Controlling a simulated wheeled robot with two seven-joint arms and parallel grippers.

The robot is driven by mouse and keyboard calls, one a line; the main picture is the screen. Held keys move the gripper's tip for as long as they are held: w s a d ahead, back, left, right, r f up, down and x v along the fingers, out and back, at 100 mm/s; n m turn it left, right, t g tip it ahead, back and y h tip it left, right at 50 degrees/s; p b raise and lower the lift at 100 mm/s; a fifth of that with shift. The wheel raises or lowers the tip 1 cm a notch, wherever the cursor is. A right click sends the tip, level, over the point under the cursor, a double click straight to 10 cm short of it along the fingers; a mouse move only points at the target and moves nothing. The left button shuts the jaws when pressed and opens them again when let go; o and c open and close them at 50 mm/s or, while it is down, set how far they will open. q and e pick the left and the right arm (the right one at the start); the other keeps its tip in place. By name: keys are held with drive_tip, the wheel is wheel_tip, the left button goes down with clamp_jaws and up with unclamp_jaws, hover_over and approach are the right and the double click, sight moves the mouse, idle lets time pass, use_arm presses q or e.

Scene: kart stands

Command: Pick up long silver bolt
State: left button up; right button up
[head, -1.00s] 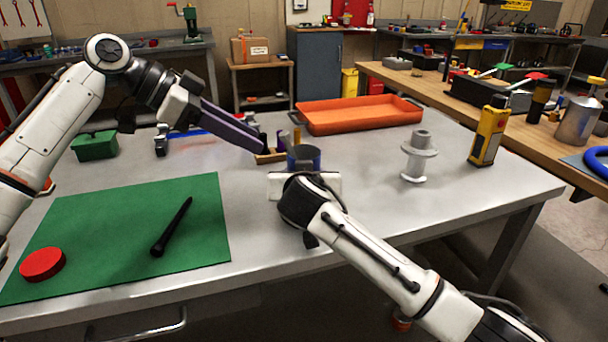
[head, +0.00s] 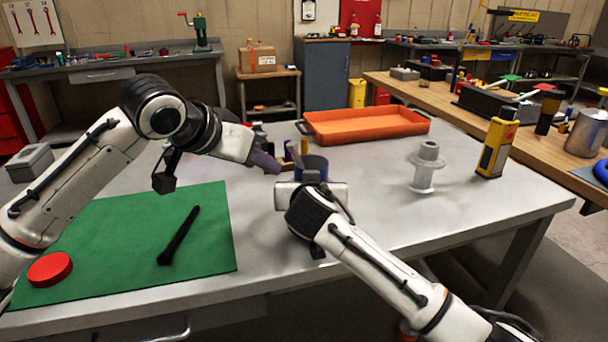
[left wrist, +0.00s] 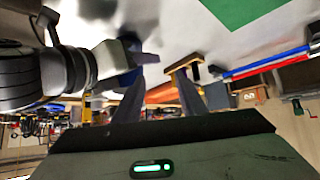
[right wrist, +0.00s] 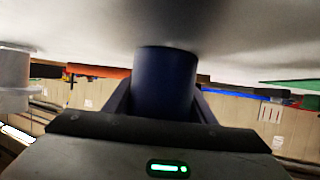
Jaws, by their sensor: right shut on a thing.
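I cannot make out a long silver bolt in any view. My right gripper (right wrist: 163,105) is shut around a dark blue cup (right wrist: 165,75), which also shows in the head view (head: 314,167) on the grey table. The cup's inside is not visible. My left gripper (left wrist: 160,88) is open with nothing seen between its fingers. In the head view it (head: 268,163) points right, just left of the cup.
A green mat (head: 120,260) holds a black tapered rod (head: 178,236) and a red disc (head: 50,269). An orange tray (head: 366,136) stands behind the cup. A grey spool (head: 426,165) and a yellow meter (head: 496,145) stand right. The table's front right is clear.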

use_arm(q)
drive_tip(key=s+d+r+n+t, duration=0.4)
drive_tip(key=n, duration=0.1)
drive_tip(key=x, duration=1.1)
drive_tip(key=shift+w+d+r, duration=0.1)
drive_tip(key=shift+w+d, duration=0.1)
clamp_jaws()
